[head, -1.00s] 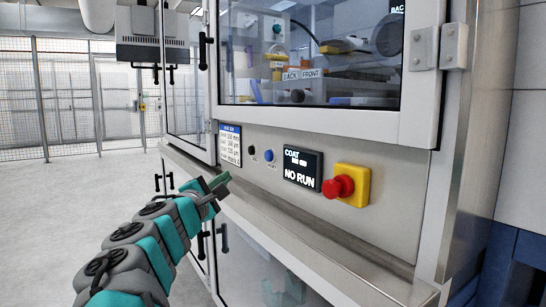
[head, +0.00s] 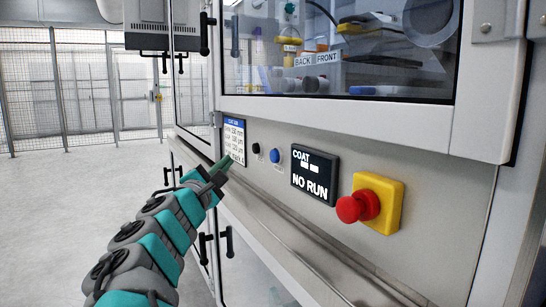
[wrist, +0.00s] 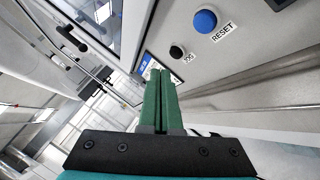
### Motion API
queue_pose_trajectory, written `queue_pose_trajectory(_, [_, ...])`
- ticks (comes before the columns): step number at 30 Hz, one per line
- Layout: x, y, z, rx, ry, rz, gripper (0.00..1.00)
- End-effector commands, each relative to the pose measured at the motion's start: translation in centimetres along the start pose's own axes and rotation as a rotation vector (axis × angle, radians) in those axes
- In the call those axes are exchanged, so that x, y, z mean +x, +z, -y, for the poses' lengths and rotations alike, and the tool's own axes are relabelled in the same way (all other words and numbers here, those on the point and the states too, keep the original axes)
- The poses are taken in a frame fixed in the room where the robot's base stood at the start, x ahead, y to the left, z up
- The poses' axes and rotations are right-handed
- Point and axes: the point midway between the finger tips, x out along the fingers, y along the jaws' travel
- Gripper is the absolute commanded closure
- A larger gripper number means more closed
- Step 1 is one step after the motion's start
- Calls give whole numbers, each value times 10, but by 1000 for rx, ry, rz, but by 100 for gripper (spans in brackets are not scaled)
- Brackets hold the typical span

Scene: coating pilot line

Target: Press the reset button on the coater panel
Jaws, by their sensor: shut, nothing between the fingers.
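The blue reset button (head: 275,155) sits on the grey coater panel (head: 262,185), left of the dark display. In the wrist view the reset button (wrist: 205,21) is at the top, with a "RESET" label beside it. A smaller black button (head: 256,148) is just left of it; it also shows in the wrist view (wrist: 176,52). My gripper (head: 221,166) is shut and empty, left of both buttons and in front of the printed card. Its green fingers (wrist: 160,85) lie together in the wrist view, apart from the reset button.
The display (head: 314,174) reads "COAT" and "NO RUN". A red emergency stop (head: 358,207) on a yellow box (head: 385,205) sticks out to its right. A ledge runs below the panel, and a glazed window (head: 345,50) is above. Open floor lies to the left.

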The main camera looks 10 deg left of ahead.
Motion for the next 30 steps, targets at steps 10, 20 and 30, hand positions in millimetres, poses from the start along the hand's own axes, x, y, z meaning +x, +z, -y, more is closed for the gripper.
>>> queue_pose_trajectory(10, [17,12,16,1,-3,0,100])
queue_pose_trajectory(20, [47,34,37,1,-2,2,100])
queue_pose_trajectory(30, [61,45,45,0,-1,2,100])
